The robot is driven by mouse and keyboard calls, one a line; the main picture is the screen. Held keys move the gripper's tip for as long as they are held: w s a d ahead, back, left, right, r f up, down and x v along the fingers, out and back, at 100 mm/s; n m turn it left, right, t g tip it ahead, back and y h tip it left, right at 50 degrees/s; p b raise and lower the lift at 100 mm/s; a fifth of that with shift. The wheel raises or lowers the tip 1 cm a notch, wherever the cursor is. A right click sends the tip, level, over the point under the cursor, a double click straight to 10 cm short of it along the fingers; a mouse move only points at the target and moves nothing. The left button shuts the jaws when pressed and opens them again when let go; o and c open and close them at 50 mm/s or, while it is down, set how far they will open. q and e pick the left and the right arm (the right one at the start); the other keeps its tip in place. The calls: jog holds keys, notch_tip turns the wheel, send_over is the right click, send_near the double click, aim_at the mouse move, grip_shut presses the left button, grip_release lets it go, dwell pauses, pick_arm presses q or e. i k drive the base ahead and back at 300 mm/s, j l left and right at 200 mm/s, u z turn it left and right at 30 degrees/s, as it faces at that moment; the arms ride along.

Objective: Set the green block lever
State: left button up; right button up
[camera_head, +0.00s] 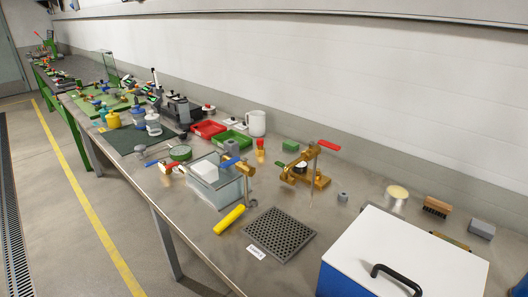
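The fixture has a red-handled lever (328,146) sticking out to the upper right. A second brass fixture (240,168), to its left, has a blue-handled lever (230,161). Neither of my grippers shows in the head view.
A clear box with a white block (205,171), a yellow cylinder (229,219) and a dark perforated plate (280,234) stand nearer the front. A blue box with a white lid (405,262) fills the lower right. Red (209,128) and green trays (232,138) lie farther back.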

aim_at(278, 163)
jog(key=i+j+z, duration=0.2)
jog(key=j+z, duration=0.2)
jog(key=j, duration=0.2)
jog(key=i+j+z, duration=0.2)
jog(key=j, duration=0.15)
jog(key=j+z, duration=0.2)
jog(key=j, duration=0.15)
jog(key=i, duration=0.05)
